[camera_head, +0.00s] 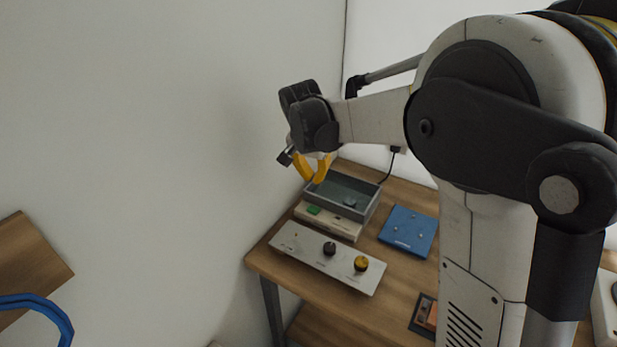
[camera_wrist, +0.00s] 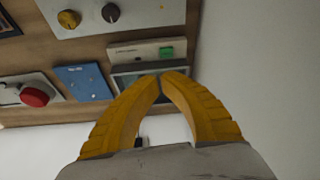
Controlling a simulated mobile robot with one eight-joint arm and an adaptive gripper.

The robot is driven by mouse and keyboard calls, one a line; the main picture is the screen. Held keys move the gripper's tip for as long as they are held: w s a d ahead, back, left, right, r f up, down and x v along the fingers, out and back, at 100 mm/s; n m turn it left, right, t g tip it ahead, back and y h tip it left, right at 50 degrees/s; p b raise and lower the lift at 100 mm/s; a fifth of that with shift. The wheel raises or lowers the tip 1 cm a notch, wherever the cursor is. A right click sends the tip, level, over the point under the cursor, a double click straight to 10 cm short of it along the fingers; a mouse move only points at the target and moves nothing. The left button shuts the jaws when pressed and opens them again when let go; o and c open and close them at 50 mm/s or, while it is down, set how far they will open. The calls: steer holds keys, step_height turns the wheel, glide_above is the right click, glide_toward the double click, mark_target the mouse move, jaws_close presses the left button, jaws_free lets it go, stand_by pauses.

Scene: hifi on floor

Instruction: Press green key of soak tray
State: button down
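The soak tray (camera_head: 372,190) is a grey open bin with a cream front panel (camera_head: 340,225), standing at the back of the wooden table. Its green key (camera_head: 313,210) is at the left end of that panel. In the wrist view the green key (camera_wrist: 166,53) shows clear and uncovered, just beyond my fingertips. My gripper (camera_head: 315,181) has two yellow fingers and hangs above the back left of the tray, apart from the key. In the wrist view my gripper's fingertips (camera_wrist: 161,75) come together with nothing between them, covering part of the bin.
A silver panel with a black knob (camera_head: 329,248) and a yellow knob (camera_head: 361,263) lies in front of the tray. A blue plate (camera_head: 408,230) lies to its right. A red button (camera_wrist: 35,97) shows in the wrist view. The wall stands close on the left.

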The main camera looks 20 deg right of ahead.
mark_target(317, 208)
steer(key=shift+m, duration=0.6)
steer(key=w, duration=0.1)
steer(key=w+f, duration=0.2)
steer(key=shift+w+d+f+p, duration=0.15)
steer(key=shift+d+p, duration=0.15)
steer(key=shift+p, duration=0.05)
steer(key=b+x, duration=0.1)
steer(key=x, duration=0.3)
steer(key=b+x, duration=0.2)
steer(key=x, duration=0.2)
steer(key=s+b+x, duration=0.1)
steer(key=x, duration=0.4)
steer(key=shift+f, duration=0.25)
steer(key=shift+f+b, duration=0.3)
steer(key=shift+f, duration=0.05)
